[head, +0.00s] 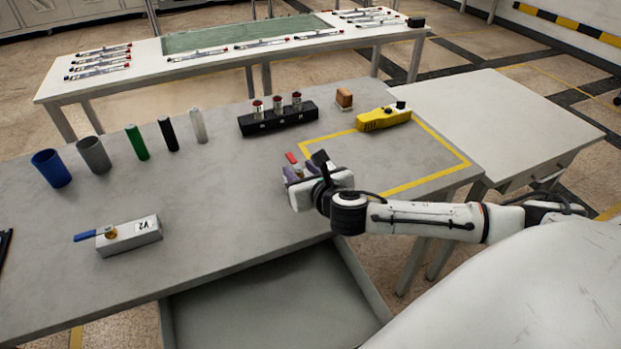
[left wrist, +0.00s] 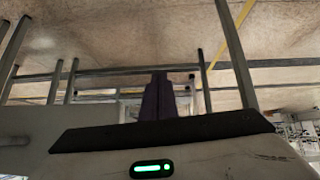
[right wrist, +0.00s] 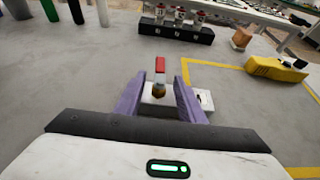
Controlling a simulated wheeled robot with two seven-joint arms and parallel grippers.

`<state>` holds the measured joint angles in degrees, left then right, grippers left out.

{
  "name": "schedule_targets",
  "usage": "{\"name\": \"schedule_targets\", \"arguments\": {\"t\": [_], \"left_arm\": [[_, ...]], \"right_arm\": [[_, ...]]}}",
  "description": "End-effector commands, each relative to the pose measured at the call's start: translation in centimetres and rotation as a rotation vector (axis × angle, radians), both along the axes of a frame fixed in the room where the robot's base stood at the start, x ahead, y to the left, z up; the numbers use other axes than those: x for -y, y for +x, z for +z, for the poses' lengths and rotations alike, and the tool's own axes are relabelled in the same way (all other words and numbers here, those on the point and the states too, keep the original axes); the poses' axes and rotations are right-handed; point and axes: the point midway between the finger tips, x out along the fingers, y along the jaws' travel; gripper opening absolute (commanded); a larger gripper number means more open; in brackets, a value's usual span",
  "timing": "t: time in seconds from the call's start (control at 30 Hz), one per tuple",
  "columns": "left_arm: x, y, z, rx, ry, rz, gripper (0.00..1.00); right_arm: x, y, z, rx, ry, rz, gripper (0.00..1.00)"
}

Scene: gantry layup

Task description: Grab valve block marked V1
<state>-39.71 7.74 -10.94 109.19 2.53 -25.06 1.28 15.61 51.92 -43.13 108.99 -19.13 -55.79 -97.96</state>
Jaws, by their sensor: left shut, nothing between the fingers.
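A light valve block with a red handle and a brass stem (right wrist: 158,92) sits on the grey table. Its right end (right wrist: 205,98) shows past my right finger; I cannot read its label. In the head view its red handle (head: 291,157) shows beyond my right gripper (head: 303,172), which hides most of the block. My right gripper (right wrist: 160,98) is open, its purple fingers on either side of the stem. A second valve block with a blue handle, marked V2 (head: 130,236), lies at the table's front left. My left gripper (left wrist: 158,97) is shut and empty, away from the blocks.
A black holder with red-topped parts (head: 279,121), a brown block (head: 344,97) and a yellow tool (head: 383,118) stand at the back. Blue (head: 52,168) and grey (head: 94,155) cups and several cylinders stand at back left. The table's middle is clear.

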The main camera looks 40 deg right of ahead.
Motion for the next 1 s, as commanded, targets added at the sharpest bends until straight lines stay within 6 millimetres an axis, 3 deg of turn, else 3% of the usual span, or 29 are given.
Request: {"name": "schedule_targets", "arguments": {"t": [0.1, 0.37, 0.57, 0.87, 1.0], "left_arm": [[0.0, 0.4, 0.1, 0.008, -0.001, 0.000, 0.00], [0.1, 1.0, 0.6, 0.022, -0.002, 0.000, 0.00], [0.0, 1.0, 0.5, 0.021, -0.001, 0.000, 0.00], [0.0, 0.6, 0.4, 0.013, -0.001, 0.000, 0.00], [0.0, 0.4, 0.6, 0.010, -0.001, -0.001, 0.00]], "right_arm": [[0.2, 1.0, -0.4, 0.001, 0.002, 0.000, 0.36], [0.2, 1.1, -0.5, 0.000, 0.002, 0.001, 0.34], [0.2, 1.1, -0.5, 0.000, 0.002, 0.001, 0.00], [0.2, 1.2, -0.2, 0.004, 0.000, 0.002, 0.00], [0.2, 1.2, 1.1, 0.007, 0.000, 0.002, 0.00]]}}
